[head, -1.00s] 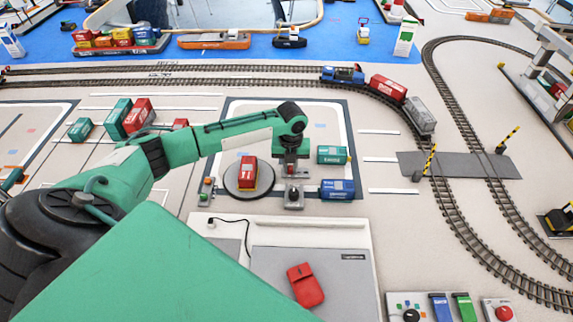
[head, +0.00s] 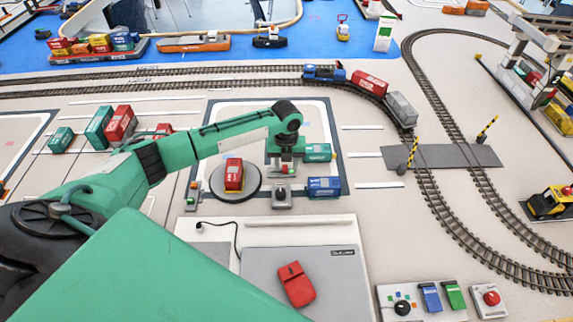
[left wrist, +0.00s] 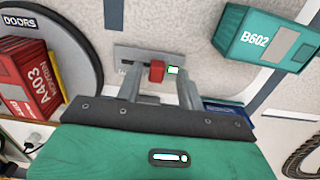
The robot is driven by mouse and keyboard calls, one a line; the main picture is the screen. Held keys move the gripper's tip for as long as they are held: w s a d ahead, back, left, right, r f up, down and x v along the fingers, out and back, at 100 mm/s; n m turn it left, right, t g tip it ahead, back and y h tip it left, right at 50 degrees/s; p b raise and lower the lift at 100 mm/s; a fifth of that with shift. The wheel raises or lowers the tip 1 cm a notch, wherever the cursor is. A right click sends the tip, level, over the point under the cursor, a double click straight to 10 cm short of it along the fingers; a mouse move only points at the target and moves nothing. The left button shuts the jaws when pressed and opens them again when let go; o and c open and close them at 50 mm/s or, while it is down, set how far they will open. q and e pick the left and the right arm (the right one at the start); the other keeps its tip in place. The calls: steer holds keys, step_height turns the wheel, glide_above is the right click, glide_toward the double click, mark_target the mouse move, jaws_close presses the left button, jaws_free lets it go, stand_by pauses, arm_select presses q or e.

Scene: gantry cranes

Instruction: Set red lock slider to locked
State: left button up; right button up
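The red lock slider (left wrist: 157,71) is a small red block on a grey plate (left wrist: 126,54). A small green-and-white mark (left wrist: 174,70) is just to its right on the plate. My left gripper (left wrist: 160,80) is open, with one finger on each side of the slider and visible gaps to it. In the head view my left gripper (head: 283,168) points down beside the round turntable, and the arm partly hides the spot below. I cannot tell the fingertips' exact height over the plate. My right gripper is not in view.
A round turntable (head: 216,191) bears a red container (head: 234,175) left of the gripper. A teal container (head: 318,152) and a blue container (head: 324,187) stand close on its right. A grey knob box (head: 281,196) is just in front. Tracks with a train run behind.

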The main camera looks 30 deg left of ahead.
arm_select(q)
step_height(320, 180, up, 13)
steer(key=b, duration=0.1)
steer(key=shift+r, duration=0.2)
stand_by(0.4)
